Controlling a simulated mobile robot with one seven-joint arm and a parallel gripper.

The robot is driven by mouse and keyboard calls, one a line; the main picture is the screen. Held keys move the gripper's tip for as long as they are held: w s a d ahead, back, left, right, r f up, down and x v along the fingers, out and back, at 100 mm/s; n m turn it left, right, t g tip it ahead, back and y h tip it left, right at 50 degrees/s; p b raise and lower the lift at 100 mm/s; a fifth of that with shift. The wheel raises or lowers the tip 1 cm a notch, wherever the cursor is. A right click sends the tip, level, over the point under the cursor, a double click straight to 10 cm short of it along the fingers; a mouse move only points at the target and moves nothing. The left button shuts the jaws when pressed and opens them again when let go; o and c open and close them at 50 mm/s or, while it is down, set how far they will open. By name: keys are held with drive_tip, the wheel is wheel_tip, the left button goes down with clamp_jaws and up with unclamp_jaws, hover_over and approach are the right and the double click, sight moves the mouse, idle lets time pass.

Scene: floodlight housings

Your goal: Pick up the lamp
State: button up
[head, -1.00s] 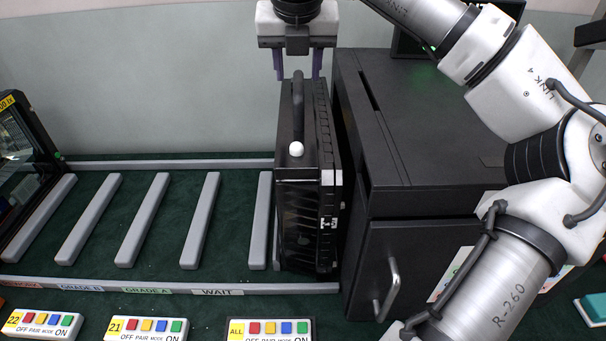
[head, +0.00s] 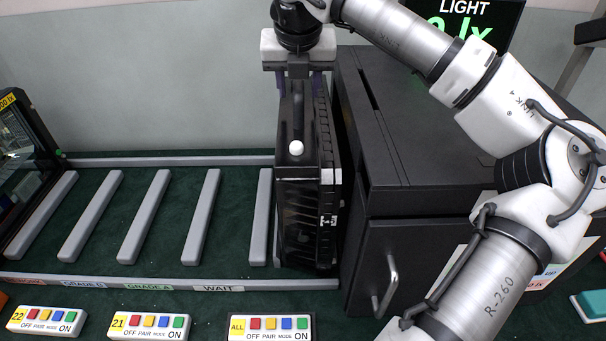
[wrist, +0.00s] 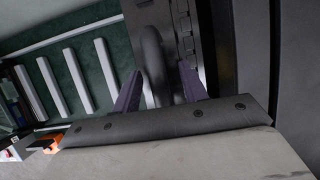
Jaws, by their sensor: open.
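The lamp (head: 299,215) is a black floodlight housing standing upright in the rightmost slot of the rack, with a dark carrying handle and a white knob on top. My gripper (head: 299,88) is open and just above the far part of the lamp's top, its purple fingers pointing down. In the wrist view the curved handle (wrist: 154,55) shows between the two spread fingers (wrist: 160,88). I cannot tell whether either finger touches the handle. My gripper's body hides part of the lamp's top in the wrist view.
A black cabinet (head: 420,130) stands close along the lamp's right side. Empty slots between grey bars (head: 147,215) lie to the left. Another lamp (head: 22,165) stands at the far left. Several button boxes (head: 271,328) line the front. A light display (head: 470,22) is behind my arm.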

drive_tip(key=shift+f, duration=0.15)
idle(0.3)
clamp_jaws()
idle(1.1)
drive_tip(key=shift+w+r, duration=0.1)
drive_tip(key=shift+r, duration=0.1)
